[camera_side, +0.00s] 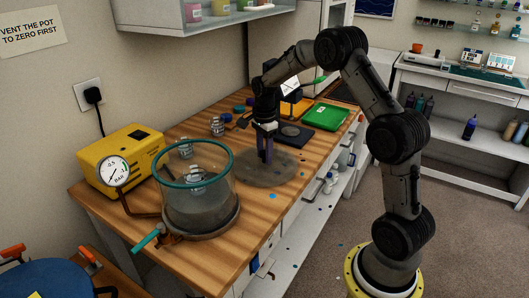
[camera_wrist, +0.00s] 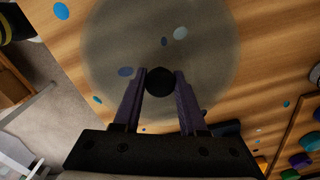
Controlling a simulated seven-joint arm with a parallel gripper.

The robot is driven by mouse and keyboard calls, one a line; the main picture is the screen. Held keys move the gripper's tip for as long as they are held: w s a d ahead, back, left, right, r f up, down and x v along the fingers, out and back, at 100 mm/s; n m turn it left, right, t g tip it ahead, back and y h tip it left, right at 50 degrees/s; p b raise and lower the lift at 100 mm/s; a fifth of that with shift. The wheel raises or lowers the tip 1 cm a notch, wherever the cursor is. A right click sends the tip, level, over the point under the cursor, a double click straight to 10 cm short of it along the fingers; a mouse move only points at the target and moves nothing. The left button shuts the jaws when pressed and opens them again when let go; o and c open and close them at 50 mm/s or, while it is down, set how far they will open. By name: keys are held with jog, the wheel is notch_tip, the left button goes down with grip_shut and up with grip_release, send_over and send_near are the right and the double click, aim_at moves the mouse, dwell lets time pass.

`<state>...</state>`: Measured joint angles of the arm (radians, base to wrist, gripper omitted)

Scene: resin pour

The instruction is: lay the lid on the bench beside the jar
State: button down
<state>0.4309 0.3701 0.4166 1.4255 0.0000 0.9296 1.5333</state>
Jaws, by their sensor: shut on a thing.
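The lid (camera_side: 281,171) is a smoky, see-through disc with a black knob (camera_wrist: 160,81). My gripper (camera_side: 265,157) points straight down over it, and its purple fingers are shut on the knob; the fingers also show in the wrist view (camera_wrist: 160,86). The lid is level, on or just above the wooden bench (camera_side: 225,262); I cannot tell if it touches. It is to the right of the jar (camera_side: 178,211), apart from it. The jar is clear with a teal rim, open at the top, with something metallic inside.
A yellow gauge box (camera_side: 125,150) stands left of the jar. A dark plate (camera_side: 309,140) and a green tray (camera_side: 326,116) are behind the lid. Small pots (camera_side: 217,126) stand at the back.

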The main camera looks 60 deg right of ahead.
aim_at(264, 152)
jog(key=shift+f, duration=0.1)
jog(key=shift+c, duration=1.9)
grip_release()
jog(key=shift+f, duration=0.1)
jog(key=shift+r, duration=4.05)
